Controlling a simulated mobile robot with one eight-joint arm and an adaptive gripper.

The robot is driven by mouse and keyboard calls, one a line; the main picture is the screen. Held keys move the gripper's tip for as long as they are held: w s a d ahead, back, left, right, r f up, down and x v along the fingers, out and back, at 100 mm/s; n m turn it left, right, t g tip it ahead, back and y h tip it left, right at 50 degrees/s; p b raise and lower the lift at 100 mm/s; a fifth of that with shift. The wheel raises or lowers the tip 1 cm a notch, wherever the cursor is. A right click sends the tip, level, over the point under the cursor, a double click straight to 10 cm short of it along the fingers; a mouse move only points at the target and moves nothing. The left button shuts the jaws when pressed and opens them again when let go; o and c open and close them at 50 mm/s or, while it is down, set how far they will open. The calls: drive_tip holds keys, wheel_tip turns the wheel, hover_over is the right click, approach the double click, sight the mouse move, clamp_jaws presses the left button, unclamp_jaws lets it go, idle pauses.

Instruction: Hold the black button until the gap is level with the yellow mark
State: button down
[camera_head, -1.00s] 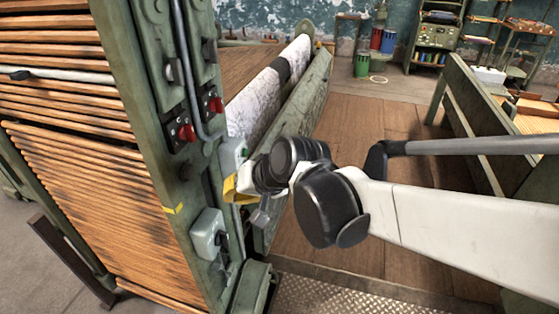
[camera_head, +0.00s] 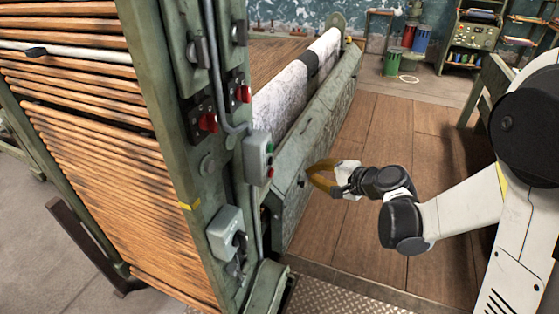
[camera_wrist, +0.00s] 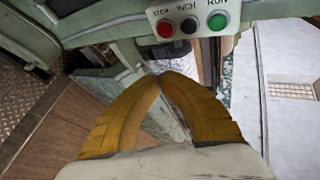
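A grey control box (camera_head: 257,157) hangs on the green post. In the wrist view its black INCH button (camera_wrist: 188,25) sits between a red STOP button (camera_wrist: 165,29) and a green RUN button (camera_wrist: 218,21). My gripper (camera_head: 313,174) is right of the box and apart from it. In the wrist view its yellow fingers (camera_wrist: 158,80) meet at the tips, with nothing between them, below the buttons. The yellow mark (camera_head: 190,204) is on the post's edge. The dark gap (camera_head: 90,115) between the wooden slats lies higher than the mark.
Red switches (camera_head: 208,122) and a lower grey switch box (camera_head: 226,232) project from the post. A long green trough with a pale roller (camera_head: 283,100) runs behind my gripper. Wooden floor (camera_head: 375,135) is clear to the right.

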sight(271, 161)
drive_tip(key=w+a, duration=0.3)
drive_tip(key=a, duration=0.5)
drive_tip(key=shift+a, duration=0.15)
drive_tip(key=shift+a, duration=0.15)
idle(1.5)
drive_tip(key=shift+w+a, duration=0.15)
drive_tip(key=shift+a, duration=0.1)
